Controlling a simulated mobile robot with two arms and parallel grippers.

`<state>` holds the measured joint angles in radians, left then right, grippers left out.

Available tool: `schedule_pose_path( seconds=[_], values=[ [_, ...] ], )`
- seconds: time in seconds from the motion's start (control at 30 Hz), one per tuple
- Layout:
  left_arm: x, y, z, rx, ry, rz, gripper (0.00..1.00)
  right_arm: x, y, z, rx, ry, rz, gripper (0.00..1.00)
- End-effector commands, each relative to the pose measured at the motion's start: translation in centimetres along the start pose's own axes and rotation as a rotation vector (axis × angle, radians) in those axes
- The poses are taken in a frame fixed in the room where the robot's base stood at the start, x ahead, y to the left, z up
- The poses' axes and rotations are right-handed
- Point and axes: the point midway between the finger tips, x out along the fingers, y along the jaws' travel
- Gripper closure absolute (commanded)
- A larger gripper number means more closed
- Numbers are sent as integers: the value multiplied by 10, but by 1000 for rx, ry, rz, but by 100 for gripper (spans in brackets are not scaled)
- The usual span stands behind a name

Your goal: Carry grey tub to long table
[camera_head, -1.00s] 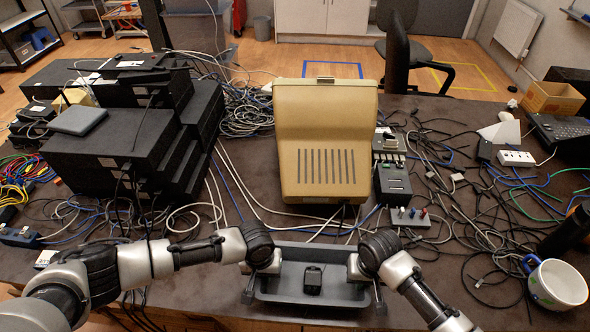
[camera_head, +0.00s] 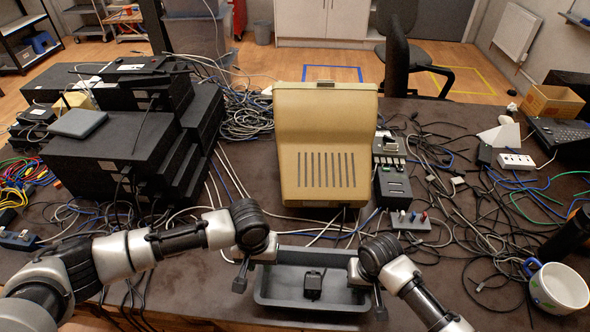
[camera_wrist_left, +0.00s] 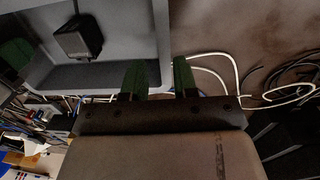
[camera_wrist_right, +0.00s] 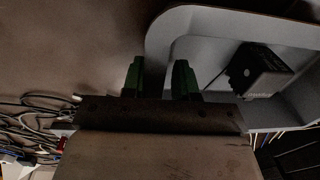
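The grey tub (camera_head: 312,302) is at the front edge of the dark tabletop, with a black adapter-like block (camera_head: 313,284) inside it. My left gripper (camera_head: 240,282) is at the tub's left end, fingers apart. In the left wrist view the tub wall (camera_wrist_left: 160,38) shows near the gap between its fingers (camera_wrist_left: 158,80). My right gripper (camera_head: 379,304) is at the right end. In the right wrist view its fingers (camera_wrist_right: 158,78) are also apart, with the tub rim (camera_wrist_right: 160,42) near their gap. Contact with the wall, and the tub's underside, cannot be made out.
The cluttered table (camera_head: 255,180) holds a beige case (camera_head: 325,140) behind the tub, stacked black boxes (camera_head: 110,150) at left, and many loose cables. A white mug (camera_head: 556,288) stands at right. A strip of bare tabletop lies left of the tub.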

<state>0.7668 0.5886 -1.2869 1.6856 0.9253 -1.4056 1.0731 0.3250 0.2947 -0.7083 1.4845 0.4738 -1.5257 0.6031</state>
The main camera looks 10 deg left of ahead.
Motion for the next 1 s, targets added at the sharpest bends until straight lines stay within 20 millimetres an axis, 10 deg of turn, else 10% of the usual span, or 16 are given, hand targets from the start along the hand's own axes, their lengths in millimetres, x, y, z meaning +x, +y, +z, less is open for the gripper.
schedule_pose_path(
  seconds=[0.37,1.0],
  values=[
    [-35,-1,0,0,-1,-2,71,-7,0,-1,0,1,-1,71],
    [-35,-1,0,0,-1,-2,71,-116,0,0,-1,1,-1,71]
  ],
)
